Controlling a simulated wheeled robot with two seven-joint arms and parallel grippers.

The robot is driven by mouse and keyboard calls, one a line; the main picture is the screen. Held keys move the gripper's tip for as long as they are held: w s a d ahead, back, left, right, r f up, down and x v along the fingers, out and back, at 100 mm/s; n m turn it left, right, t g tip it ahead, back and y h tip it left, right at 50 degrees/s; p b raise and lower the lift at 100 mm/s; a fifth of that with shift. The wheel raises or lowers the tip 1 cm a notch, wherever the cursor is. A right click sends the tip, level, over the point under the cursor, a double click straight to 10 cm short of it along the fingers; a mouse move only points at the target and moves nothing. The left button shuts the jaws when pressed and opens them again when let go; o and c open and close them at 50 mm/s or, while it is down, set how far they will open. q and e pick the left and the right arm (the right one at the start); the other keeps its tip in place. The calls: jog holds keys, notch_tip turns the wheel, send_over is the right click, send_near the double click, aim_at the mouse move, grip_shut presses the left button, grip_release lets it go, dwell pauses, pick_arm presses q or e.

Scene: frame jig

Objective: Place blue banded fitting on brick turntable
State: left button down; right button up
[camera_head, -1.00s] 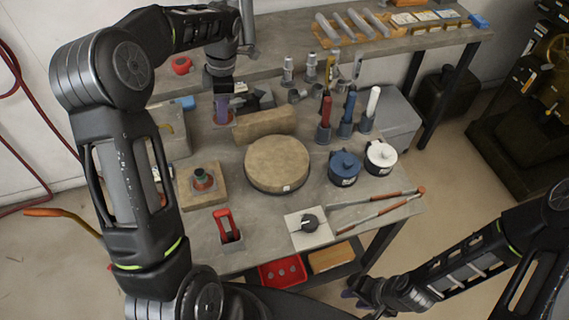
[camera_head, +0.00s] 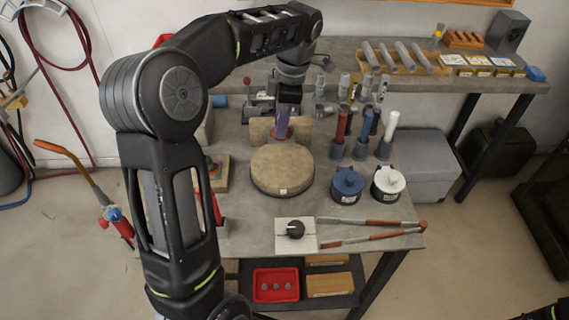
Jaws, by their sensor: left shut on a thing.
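The brick turntable (camera_head: 281,170) is a round tan disc on a dark base, in the middle of the bench. My left gripper (camera_head: 286,108) comes down from above, behind the turntable. It is shut on the blue banded fitting (camera_head: 282,123), which looks violet-blue and upright. The fitting shows in front of the tan brick block, just beyond the turntable's far edge; I cannot tell its exact height. The gripper's fingertips are small and partly hidden. My right gripper is out of view.
A blue lidded pot (camera_head: 347,186) and a white lidded pot (camera_head: 388,185) stand right of the turntable. Upright red, blue and white tools (camera_head: 387,135) stand behind them. A knob box (camera_head: 296,236) and long orange-handled tool (camera_head: 370,225) lie in front. My left arm hides the bench's left side.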

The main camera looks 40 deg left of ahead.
pick_arm(q)
jog(key=shift+d, duration=0.15)
jog(key=shift+f, duration=0.1)
send_over(280, 163)
jog(key=f, duration=0.6)
jog(key=shift+w+d+p, duration=0.2)
jog(key=shift+w+p, duration=0.05)
jog(key=shift+p, duration=0.15)
jog(key=shift+f, duration=0.1)
notch_tip(280, 163, down, 3)
jog(key=shift+f+p, duration=0.1)
jog(key=shift+p, duration=0.25)
jog(key=shift+f, duration=0.2)
